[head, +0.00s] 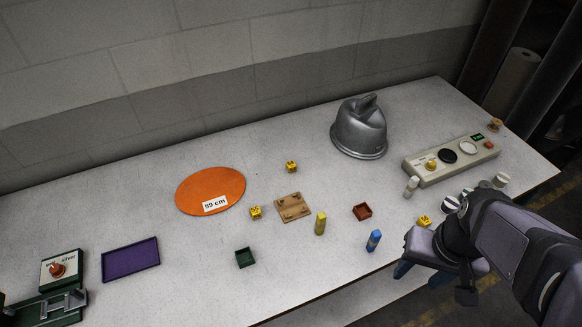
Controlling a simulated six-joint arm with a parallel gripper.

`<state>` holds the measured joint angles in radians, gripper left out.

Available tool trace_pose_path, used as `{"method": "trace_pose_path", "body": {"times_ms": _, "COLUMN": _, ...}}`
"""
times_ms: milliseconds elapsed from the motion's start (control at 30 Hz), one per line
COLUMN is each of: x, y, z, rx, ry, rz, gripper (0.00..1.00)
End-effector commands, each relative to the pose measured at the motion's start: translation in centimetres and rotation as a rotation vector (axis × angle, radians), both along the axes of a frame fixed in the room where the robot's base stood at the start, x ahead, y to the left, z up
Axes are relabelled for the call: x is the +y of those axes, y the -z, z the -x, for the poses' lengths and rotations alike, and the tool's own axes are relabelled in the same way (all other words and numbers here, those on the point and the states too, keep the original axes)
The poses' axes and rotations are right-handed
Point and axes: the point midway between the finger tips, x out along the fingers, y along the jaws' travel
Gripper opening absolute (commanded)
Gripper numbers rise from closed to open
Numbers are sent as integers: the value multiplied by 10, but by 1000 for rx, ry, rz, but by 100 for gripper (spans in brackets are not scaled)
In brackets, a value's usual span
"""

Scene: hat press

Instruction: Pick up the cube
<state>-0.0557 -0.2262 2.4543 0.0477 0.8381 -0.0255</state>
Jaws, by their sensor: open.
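Three small yellow cubes with dark markings show in the head view. One cube (291,167) lies at the back middle of the table. A second cube (255,212) lies left of a small wooden board. A third cube (424,221) lies at the right, just behind my gripper in the picture. My gripper (421,274) is at the table's front right edge, with its blue fingers apart and nothing seen between them. I cannot tell its height above the table or which cube is meant.
A grey metal hat form (359,128) and a control panel (450,160) stand at the back right.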

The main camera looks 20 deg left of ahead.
Motion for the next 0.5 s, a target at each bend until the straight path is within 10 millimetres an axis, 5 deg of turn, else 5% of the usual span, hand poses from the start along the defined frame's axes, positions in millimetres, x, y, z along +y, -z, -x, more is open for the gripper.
{"method": "trace_pose_path", "body": {"times_ms": 267, "x": 71, "y": 10, "z": -66, "rx": -200, "ry": -119, "rz": -99, "gripper": 48}}
{"method": "trace_pose_path", "body": {"times_ms": 500, "x": 181, "y": 11, "z": -136, "rx": -490, "ry": -229, "rz": -210, "gripper": 48}}
